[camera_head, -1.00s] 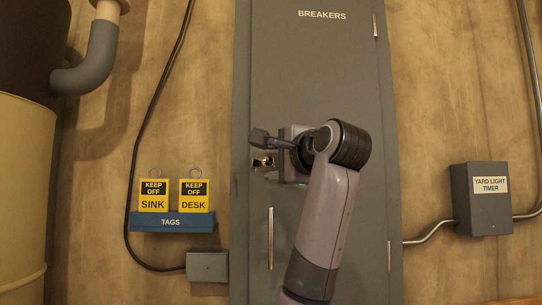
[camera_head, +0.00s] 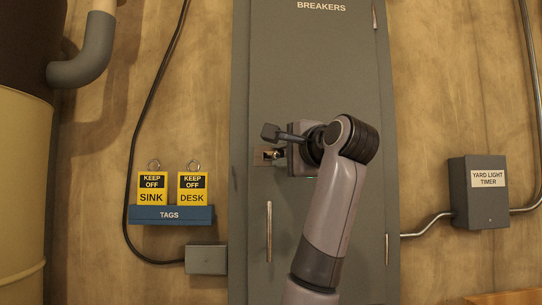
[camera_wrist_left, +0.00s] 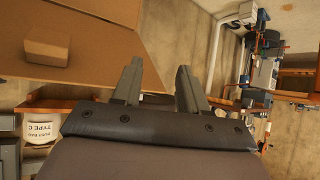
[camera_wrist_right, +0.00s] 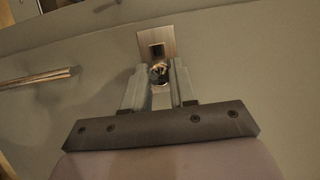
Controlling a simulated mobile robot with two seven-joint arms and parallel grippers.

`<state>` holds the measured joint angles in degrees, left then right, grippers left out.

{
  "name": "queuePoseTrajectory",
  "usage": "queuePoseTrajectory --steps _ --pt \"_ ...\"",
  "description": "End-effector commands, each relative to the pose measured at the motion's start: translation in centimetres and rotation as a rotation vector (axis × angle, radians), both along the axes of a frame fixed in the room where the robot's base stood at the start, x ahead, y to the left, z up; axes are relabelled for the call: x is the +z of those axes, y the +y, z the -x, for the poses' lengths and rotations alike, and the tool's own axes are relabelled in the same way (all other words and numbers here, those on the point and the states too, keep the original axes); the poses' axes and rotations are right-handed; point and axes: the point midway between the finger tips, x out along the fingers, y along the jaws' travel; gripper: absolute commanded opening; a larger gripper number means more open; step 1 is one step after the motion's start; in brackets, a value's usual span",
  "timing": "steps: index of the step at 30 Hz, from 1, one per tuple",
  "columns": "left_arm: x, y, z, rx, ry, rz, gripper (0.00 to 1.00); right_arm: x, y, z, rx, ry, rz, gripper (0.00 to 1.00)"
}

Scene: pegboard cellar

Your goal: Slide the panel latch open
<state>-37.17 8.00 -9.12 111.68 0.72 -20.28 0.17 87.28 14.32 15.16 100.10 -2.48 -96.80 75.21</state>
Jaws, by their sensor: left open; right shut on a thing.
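The panel latch (camera_head: 258,156) is a small pale metal plate with a shiny knob on the left side of the grey BREAKERS door. My right gripper (camera_head: 275,150) is at the latch and is shut on the knob. In the right wrist view the latch knob (camera_wrist_right: 159,72) sits between the tips of my right gripper (camera_wrist_right: 160,80). The plate (camera_wrist_right: 170,28) with a dark square opening shows just beyond them. My left gripper (camera_wrist_left: 157,78) is open and empty, away from the panel, and is not in the head view.
A vertical door handle (camera_head: 269,231) is below the latch. To the left are a blue TAGS holder (camera_head: 170,215) with two yellow tags and a small grey box (camera_head: 206,259). A YARD LIGHT TIMER box (camera_head: 479,192) is at the right.

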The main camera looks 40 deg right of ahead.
Motion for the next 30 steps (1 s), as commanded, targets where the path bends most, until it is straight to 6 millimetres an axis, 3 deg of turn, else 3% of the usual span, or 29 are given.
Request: queuePoseTrajectory --steps 9,10,12,22,30 --pt "-0.1 0.0 0.0 0.0 -0.001 0.0 0.43 0.0 -0.7 0.6 -0.005 -0.001 -0.002 0.0" --pt "-0.1 0.0 0.0 0.0 -0.001 0.0 0.43 0.0 -0.7 0.6 -0.005 -0.001 -0.002 0.36" --pt "-0.1 0.0 0.0 0.0 -0.001 0.0 0.43 0.0 -0.7 0.6 -0.005 -0.001 -0.002 0.52" --pt "-0.3 0.0 0.0 0.0 -0.001 0.0 0.43 0.0 -0.5 0.9 -0.002 -0.003 0.0 0.52" --pt "-1.8 0.0 0.0 0.0 -0.001 0.0 0.43 -0.2 0.7 4.8 -0.003 -0.006 0.001 0.52"
